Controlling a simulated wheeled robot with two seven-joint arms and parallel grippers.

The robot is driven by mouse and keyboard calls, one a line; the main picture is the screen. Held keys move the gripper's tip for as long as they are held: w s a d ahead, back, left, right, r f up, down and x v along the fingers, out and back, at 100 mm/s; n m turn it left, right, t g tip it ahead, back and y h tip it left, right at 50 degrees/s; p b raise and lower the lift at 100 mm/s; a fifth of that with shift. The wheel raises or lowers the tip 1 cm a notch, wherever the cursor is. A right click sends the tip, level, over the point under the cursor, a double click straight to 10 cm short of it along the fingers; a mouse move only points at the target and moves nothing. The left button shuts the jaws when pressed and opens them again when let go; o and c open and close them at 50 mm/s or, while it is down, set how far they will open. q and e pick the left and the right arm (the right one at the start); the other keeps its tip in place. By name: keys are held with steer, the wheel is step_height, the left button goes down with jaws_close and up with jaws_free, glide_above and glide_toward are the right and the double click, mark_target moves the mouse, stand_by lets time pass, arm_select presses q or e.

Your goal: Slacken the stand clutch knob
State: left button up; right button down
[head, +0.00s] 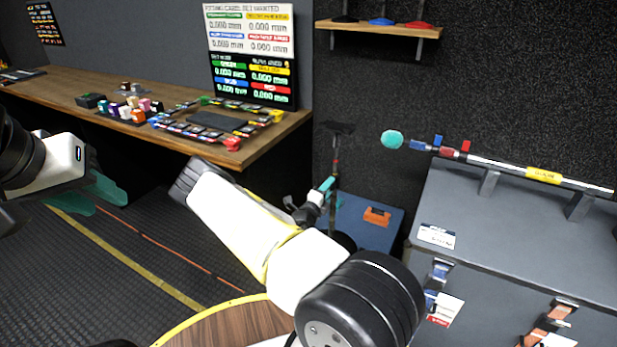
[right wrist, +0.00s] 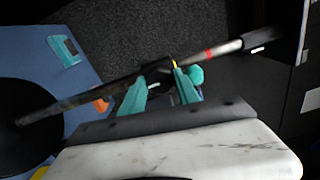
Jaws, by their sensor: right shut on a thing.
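The dark upright stand (head: 335,150) is in front of the blue case and carries a red band. In the right wrist view the stand's pole (right wrist: 95,93) runs diagonally, with the red band near its upper right end. My right gripper (head: 324,190) is at the stand below the band. Its teal fingers (right wrist: 160,78) are shut on the clutch knob at the dark collar of the pole; the knob itself is mostly hidden between them. My left gripper (head: 98,192) hangs at the far left over the dark floor, away from the stand; its finger gap is unclear.
A grey case (head: 525,230) stands right of the stand, with a long pole (head: 480,160) across its top. A blue case (head: 362,235) with an orange patch lies behind the stand. A wooden bench (head: 180,115) with small coloured items runs along the left. A round wooden top (head: 215,325) is in front.

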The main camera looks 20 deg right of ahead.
steer(key=n, duration=1.1)
steer(key=shift+n, duration=0.4)
stand_by(0.3)
steer(key=c, duration=0.9)
jaws_free()
steer(key=v, duration=0.8)
